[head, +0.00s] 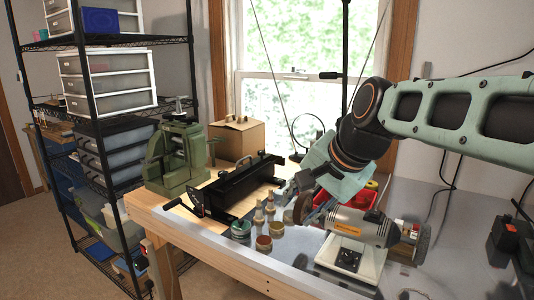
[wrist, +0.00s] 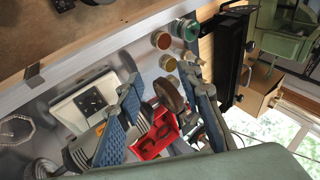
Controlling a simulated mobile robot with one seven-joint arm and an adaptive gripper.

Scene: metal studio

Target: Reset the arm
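My arm reaches in from the right in the head view, and my gripper (head: 296,197) hangs over the workbench (head: 215,240), angled down to the left. In the wrist view my gripper (wrist: 160,83) shows its two blue-padded fingers spread well apart, with nothing held between them. A bench grinder (head: 358,228) stands just below and to the right of my gripper in the head view. Its wheel and a red tray (wrist: 155,138) show through the gap between the fingers in the wrist view. I cannot tell the exact clearance above the grinder.
Several small cans (head: 264,244) and bottles stand near the bench's front edge. A black metal tool (head: 240,185) with a lever, a green machine (head: 178,160) and a cardboard box (head: 237,139) stand farther left and back. A black wire shelf (head: 193,75) stands left of the bench.

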